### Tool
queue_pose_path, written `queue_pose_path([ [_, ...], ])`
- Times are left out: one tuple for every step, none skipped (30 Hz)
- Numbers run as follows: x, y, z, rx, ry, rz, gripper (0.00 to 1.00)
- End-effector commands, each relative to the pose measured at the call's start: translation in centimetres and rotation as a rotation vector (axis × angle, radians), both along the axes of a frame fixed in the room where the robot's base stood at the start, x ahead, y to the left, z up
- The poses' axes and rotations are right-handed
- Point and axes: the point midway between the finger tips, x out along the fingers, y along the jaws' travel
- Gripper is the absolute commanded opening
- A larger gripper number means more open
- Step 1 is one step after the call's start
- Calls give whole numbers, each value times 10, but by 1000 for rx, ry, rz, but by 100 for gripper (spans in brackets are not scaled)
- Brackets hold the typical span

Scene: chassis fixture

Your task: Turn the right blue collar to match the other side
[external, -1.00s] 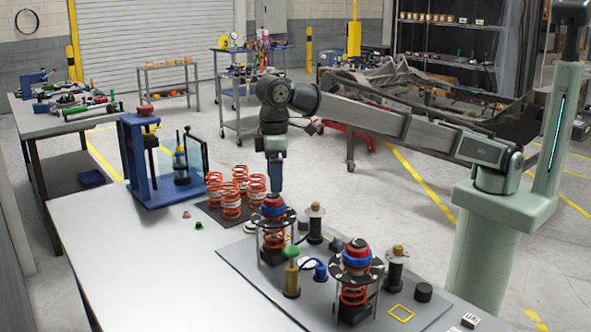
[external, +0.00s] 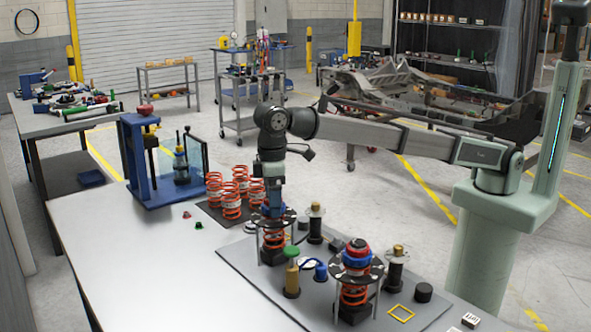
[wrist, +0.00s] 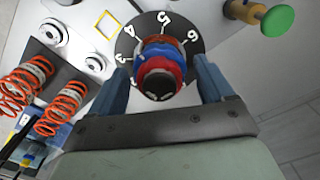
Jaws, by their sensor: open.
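My gripper (external: 272,207) points down over the farther strut station, which stands left of the other in the external view. In the wrist view its open fingers (wrist: 162,72) stand on both sides of that station's blue collar (wrist: 158,60), with gaps visible. A red ring lies within the collar's stack, above a dark numbered dial (wrist: 192,22). A small blue bump shows on the collar's upper left. In the external view my gripper mostly hides this collar. The other blue collar (external: 357,259) sits on the nearer station under a red and black top; its exact turn is too small to read.
Orange springs (external: 231,195) stand on a dark mat left of the stations. A green-topped post (external: 292,272) and black cylinders (external: 395,270) stand close around the stations. A blue press (external: 145,165) is at the table's far left. The front left tabletop is clear.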

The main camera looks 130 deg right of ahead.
Motion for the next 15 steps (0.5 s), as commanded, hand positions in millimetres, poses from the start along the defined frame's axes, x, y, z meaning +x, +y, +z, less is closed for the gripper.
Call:
queue_pose_path([
  [0, 0, -1, 0, 0, 0, 81],
  [0, 0, -1, 0, 0, 0, 81],
  [0, 0, -1, 0, 0, 0, 81],
  [0, 0, -1, 0, 0, 0, 81],
  [0, 0, -1, 0, 0, 0, 81],
  [0, 0, -1, 0, 0, 0, 81],
  [0, 0, -1, 0, 0, 0, 81],
  [0, 0, -1, 0, 0, 0, 81],
  [0, 0, -1, 0, 0, -3, 81],
  [0, 0, -1, 0, 0, -9, 81],
  [0, 0, -1, 0, 0, -18, 81],
  [0, 0, 0, 0, 0, -36, 81],
  [0, 0, 0, 0, 0, -54, 81],
  [0, 0, -1, 0, 0, -73, 81],
  [0, 0, 0, 0, 0, -103, 81],
])
